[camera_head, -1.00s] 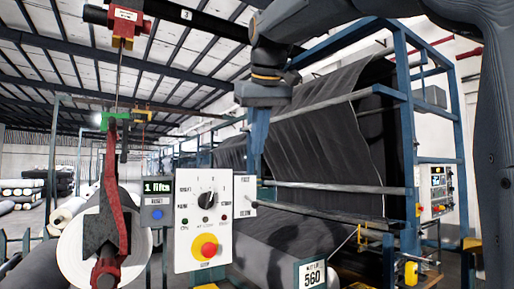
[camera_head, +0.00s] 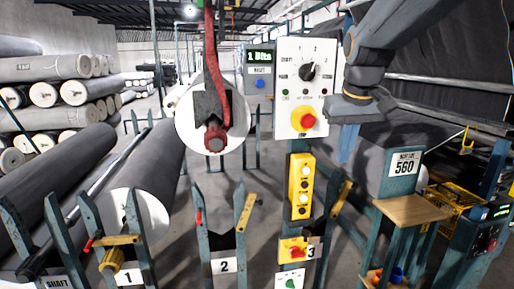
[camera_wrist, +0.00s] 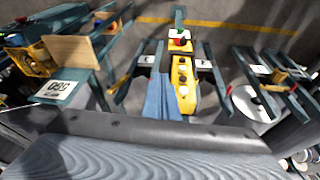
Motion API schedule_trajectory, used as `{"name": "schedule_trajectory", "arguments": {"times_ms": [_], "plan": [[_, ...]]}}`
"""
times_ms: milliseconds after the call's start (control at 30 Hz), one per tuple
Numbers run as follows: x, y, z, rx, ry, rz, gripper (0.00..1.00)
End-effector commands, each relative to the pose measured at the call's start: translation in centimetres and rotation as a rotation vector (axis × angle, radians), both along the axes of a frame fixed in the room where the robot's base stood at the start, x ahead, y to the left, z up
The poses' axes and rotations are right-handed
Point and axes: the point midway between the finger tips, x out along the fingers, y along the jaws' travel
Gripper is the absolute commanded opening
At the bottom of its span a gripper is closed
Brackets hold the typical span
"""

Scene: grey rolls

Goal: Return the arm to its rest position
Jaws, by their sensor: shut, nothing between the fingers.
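My arm (camera_head: 385,45) comes in from the top right of the head view and hangs down. My gripper (camera_head: 347,145) points down with its blue fingers together and nothing between them. It appears just right of the white control panel (camera_head: 303,88) with a dial and a red button; I cannot tell the gap in depth. In the wrist view the blue fingers of my gripper (camera_wrist: 160,98) show beside the yellow button box (camera_wrist: 183,85), apparently above the floor stands.
Roll stands with number plates (camera_head: 226,266) fill the front. A large grey roll (camera_head: 150,170) lies at the left, with stacked rolls (camera_head: 60,92) behind. At the right are a sign reading 560 (camera_head: 404,163), a small wooden shelf (camera_head: 410,209) and a yellow crate (camera_head: 455,207).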

Motion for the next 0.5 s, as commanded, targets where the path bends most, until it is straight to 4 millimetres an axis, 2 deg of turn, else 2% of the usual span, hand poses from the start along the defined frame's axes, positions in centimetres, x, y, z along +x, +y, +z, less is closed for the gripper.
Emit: {"name": "schedule_trajectory", "arguments": {"times_ms": [33, 200, 333, 400, 500], "plan": [[-1.4, 0.3, -3.7, 0.007, 0.033, -0.006, 0.00], [-6.7, 1.2, -14.0, 0.031, 0.113, -0.034, 0.00], [-11.3, 1.7, -19.8, 0.043, 0.163, -0.056, 0.00], [-13.4, 1.8, -21.9, 0.047, 0.182, -0.065, 0.00], [-15.5, 2.0, -23.8, 0.050, 0.200, -0.074, 0.00]]}}
